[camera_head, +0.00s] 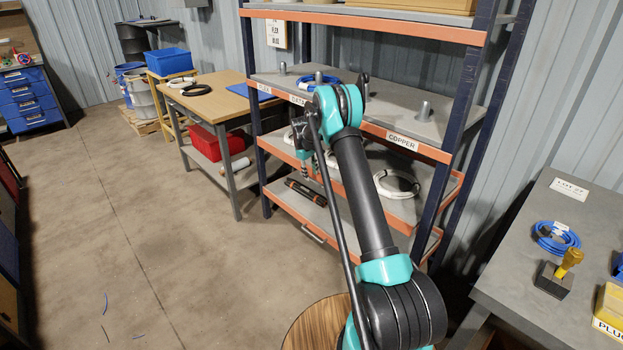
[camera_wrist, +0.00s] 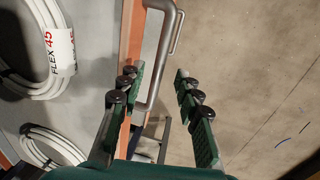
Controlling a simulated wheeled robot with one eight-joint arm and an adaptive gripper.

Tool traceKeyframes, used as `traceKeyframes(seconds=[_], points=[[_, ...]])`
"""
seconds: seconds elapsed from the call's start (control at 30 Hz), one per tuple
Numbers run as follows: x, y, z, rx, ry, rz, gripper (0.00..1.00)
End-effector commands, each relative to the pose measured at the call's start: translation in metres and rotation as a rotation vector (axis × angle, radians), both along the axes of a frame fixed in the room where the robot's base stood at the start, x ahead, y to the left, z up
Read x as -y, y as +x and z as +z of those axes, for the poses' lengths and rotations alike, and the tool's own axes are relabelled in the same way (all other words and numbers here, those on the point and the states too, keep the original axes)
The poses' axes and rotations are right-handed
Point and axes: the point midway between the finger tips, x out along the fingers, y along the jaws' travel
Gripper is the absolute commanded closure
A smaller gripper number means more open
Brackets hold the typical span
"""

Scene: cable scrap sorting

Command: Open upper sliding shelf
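The rack's sliding shelf with white coils (camera_head: 405,222) has an orange front edge, also seen in the wrist view (camera_wrist: 131,40). A bent grey metal handle (camera_wrist: 163,55) stands out from that edge in the wrist view. My gripper (camera_wrist: 157,76) is open, its two dark green fingers on either side of the handle's near end, with a gap to the right finger. The left finger is close to the orange edge; whether it touches cannot be told. In the head view my gripper (camera_head: 304,160) is at the rack's front, partly hidden by my arm, which also hides this handle.
A lower shelf has a handle (camera_head: 313,234) and dark rods. White coils (camera_wrist: 45,50), one labelled FLEX 45, lie beside the edge. A wooden-topped table (camera_head: 215,103) stands left of the rack, a grey workbench (camera_head: 520,270) at right.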

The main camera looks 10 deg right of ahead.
Motion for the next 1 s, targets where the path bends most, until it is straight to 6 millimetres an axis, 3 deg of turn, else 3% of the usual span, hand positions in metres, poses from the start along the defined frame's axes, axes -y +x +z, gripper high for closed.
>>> traceKeyframes(seconds=[0.23,0.6,0.87,1.0], points=[[0.005,0.003,-0.027,0.0,0.0,-0.001,0.66],[0.005,0.004,-0.031,0.0,0.0,-0.001,0.66],[0.005,0.004,-0.031,0.0,0.0,-0.001,0.98],[0.005,0.004,-0.031,0.0,0.0,-0.001,1.0]])
